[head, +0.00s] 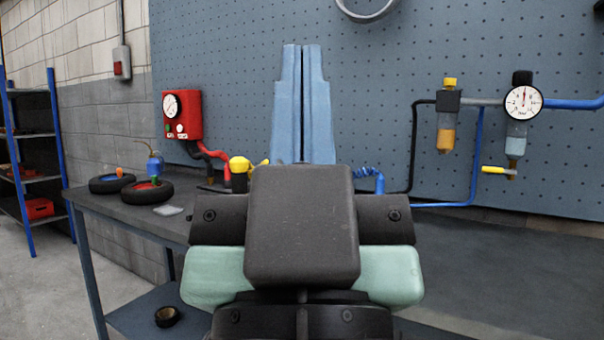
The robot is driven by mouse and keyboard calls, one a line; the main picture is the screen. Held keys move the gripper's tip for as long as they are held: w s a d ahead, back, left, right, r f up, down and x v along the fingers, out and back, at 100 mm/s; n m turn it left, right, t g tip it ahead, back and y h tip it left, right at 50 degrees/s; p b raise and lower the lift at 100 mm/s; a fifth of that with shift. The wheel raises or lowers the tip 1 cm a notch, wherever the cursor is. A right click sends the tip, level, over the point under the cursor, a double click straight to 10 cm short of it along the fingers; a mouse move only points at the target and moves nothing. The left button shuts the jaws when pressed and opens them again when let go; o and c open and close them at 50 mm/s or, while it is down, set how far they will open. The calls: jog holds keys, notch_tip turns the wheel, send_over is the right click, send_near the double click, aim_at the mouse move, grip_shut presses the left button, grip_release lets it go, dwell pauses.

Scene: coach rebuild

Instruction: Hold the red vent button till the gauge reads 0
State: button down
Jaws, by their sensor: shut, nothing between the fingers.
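A red box (190,118) is mounted on the wall at the left of the pegboard, with a white dial gauge (171,104) on its front. The gauge's needle is too small to read. Below the dial are small round controls, a green one (168,128) and a pale or reddish one (180,128); I cannot clearly tell which is the red vent button. My gripper (303,48) points up and away in the middle of the view, its two blue fingers shut together with nothing between them. It is to the right of the red box in the picture, apart from it.
Red and black hoses (212,155) run from the box to the bench. Another gauge (523,102) with filters and blue pipes is at right. My wrist hides the bench's middle.

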notch_tip(320, 180, up, 29)
jog(key=p, duration=2.6)
